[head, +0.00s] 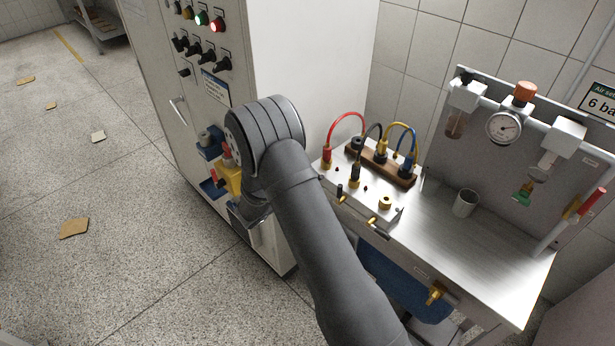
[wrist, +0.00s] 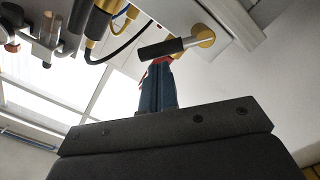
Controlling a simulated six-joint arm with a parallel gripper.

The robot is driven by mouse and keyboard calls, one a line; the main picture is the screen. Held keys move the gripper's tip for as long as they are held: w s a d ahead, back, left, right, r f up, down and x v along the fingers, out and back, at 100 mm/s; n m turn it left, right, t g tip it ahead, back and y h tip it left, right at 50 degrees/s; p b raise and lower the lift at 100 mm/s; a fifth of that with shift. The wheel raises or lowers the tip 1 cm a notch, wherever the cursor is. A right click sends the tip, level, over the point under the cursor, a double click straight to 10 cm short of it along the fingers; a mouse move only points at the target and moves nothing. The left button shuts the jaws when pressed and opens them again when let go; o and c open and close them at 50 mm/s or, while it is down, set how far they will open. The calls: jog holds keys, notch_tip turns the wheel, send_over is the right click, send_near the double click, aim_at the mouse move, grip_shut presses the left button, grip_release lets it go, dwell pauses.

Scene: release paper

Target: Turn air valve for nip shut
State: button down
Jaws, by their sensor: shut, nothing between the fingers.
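In the wrist view a valve lever (wrist: 175,47) with a black grip and brass body sits on a pale panel. It lies crosswise just beyond the fingertips of my gripper (wrist: 158,64), which is shut and empty; I cannot tell whether they touch. In the head view two small brass valves with black-gripped levers (head: 342,198) (head: 375,224) are on the front of the white hose block (head: 325,180). No readable label shows which one is for the nip.
Red, black, yellow and blue hoses loop above the block to a wooden rack (head: 400,176). A metal cup (head: 465,203) stands on the steel bench (head: 495,255). A grey cabinet (head: 200,130) stands left of my arm. A brass valve (head: 436,293) is low on the bench front.

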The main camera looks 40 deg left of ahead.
jog(key=shift+d+f+m, duration=0.15)
jog(key=shift+d+m, duration=0.2)
jog(key=shift+m, duration=0.35)
jog(key=shift+d+f+m, duration=1.4)
jog(key=shift+d+f, duration=0.1)
jog(key=shift+d, duration=0.05)
jog(key=shift+d+f, duration=0.1)
jog(key=shift+f, duration=0.05)
jog(key=s+r, duration=0.4)
jog(key=s, duration=0.6)
jog(key=shift+s+r, duration=0.25)
jog(key=shift+s, duration=0.15)
